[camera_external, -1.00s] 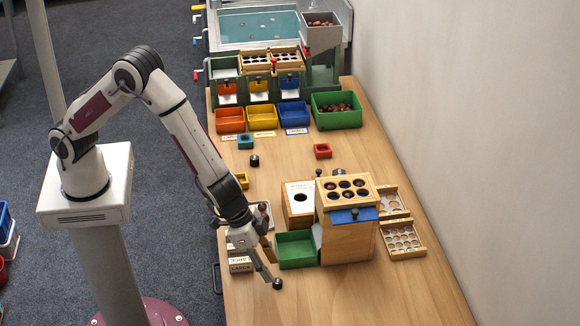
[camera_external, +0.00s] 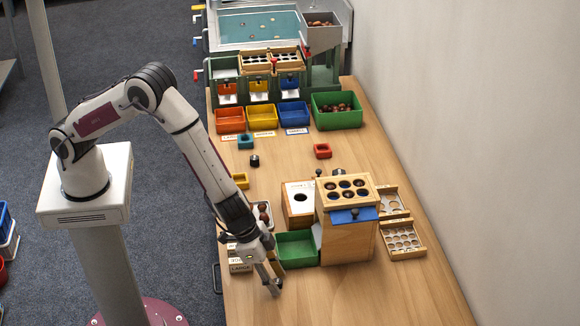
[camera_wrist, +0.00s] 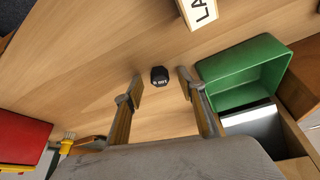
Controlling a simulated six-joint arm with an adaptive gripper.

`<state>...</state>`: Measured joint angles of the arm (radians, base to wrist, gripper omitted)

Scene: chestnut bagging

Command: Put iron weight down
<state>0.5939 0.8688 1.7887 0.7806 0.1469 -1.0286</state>
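The iron weight (camera_wrist: 160,76) is a small dark block with pale lettering. In the wrist view it is on the bare wooden table, between and slightly beyond my fingertips. My gripper (camera_wrist: 160,84) is open, with a visible gap between each finger and the weight. In the external view my gripper (camera_external: 272,287) points down near the table's front left part. The weight is mostly hidden by the fingers there.
A green bin (camera_external: 297,250) stands close to my gripper's right finger. A wooden box with round holes (camera_external: 346,234) stands right of the bin. A LARGE label block (camera_external: 240,267) lies to the left. The table front (camera_external: 340,300) is clear.

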